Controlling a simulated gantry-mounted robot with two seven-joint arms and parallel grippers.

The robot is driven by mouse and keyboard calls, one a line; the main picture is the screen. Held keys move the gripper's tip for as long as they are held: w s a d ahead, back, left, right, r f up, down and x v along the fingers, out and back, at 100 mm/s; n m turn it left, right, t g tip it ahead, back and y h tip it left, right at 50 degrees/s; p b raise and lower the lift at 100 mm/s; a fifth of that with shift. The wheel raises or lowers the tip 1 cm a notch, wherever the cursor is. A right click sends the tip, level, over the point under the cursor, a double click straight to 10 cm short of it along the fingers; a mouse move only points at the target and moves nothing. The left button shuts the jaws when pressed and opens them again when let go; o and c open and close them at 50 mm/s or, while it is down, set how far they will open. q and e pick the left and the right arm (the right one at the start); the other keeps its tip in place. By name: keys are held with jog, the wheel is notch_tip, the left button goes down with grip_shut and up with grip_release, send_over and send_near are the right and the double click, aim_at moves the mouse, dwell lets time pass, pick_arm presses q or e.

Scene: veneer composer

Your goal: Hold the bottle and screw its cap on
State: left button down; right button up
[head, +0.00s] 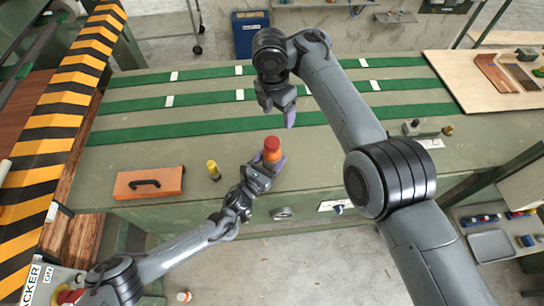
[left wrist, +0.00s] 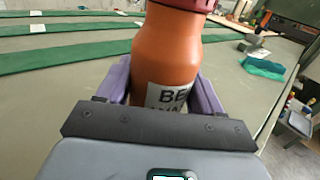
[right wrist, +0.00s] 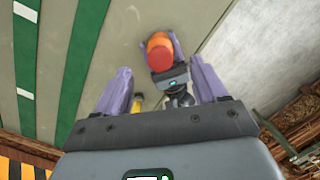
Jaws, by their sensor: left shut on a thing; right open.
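The orange bottle (head: 271,157) stands upright near the front edge of the bench, with a red cap (head: 272,143) sitting on its top. I cannot tell how tight the cap is. My left gripper (head: 267,164) is shut around the bottle's body; the left wrist view shows the bottle (left wrist: 165,60) between the purple fingers, with a white label and the dark red cap (left wrist: 190,4) cut off by the top edge. My right gripper (head: 279,111) is open and empty, behind the bottle in the head view. The right wrist view shows the red cap (right wrist: 160,58) beyond and between its fingers.
A brown block with a black handle (head: 149,183) and a small yellow-topped item (head: 213,170) lie left of the bottle. Green strips (head: 190,129) cross the bench behind. A yellow-black striped guard (head: 62,110) bounds the left. A wooden board (head: 455,70) is at right.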

aim_at(272, 141)
jog(key=shift+s+a+f+n+g+y, duration=0.2)
jog(key=shift+a+f+y, duration=0.15)
jog(key=shift+f, duration=0.15)
jog(key=shift+s+a+f+n+g+y, duration=0.1)
jog(key=shift+s+a+f+n+y, duration=0.15)
jog(key=shift+f, duration=0.25)
jog(key=shift+s+a+f, duration=0.15)
jog(key=shift+s+f, duration=0.05)
jog(key=shift+f, duration=0.3)
jog(key=shift+f, duration=4)
